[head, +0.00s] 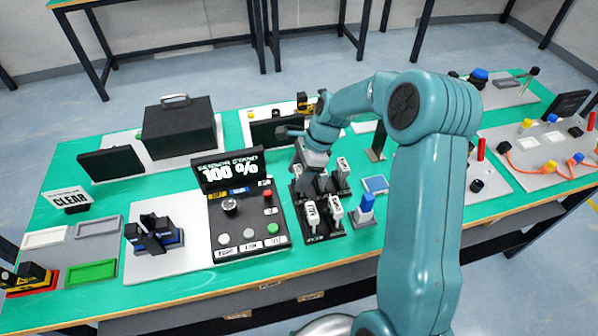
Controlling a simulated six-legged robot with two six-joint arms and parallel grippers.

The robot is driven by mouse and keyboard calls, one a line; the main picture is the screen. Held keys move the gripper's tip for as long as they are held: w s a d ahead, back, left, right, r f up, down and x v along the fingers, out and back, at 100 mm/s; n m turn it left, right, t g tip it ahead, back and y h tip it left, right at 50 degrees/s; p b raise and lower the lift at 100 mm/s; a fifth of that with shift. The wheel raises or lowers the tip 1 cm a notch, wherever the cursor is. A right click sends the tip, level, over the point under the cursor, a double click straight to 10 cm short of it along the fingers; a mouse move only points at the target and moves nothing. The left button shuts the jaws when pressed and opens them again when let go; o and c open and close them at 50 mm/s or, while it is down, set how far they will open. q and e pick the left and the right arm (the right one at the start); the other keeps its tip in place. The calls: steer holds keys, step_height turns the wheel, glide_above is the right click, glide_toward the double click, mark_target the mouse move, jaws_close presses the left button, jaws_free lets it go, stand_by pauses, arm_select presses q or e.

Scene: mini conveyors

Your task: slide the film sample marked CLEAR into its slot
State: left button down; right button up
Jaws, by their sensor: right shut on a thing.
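My right arm reaches in from the right, and its gripper (308,183) points down over the black sample rack (328,234). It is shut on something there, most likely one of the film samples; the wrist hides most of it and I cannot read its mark. Other film samples with white labelled tops stand upright in the rack: one at the front left (311,216), one at the front right (336,210), one at the back right (343,168). Their lettering is too small to read. A sign reading CLEAR (70,199) stands at the far left. My left gripper is not in view.
Left of the rack is a black control panel (245,212) whose display (230,170) reads 100 %. A black and blue fork-like device (155,235) stands on a white plate further left. A blue-topped block (365,204) stands close to the rack's right.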

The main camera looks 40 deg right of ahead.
steer(key=shift+f, duration=0.4)
steer(key=o, duration=1.2)
steer(key=v, duration=1.6)
steer(key=shift+d+r, duration=0.15)
steer(key=shift+r, duration=0.05)
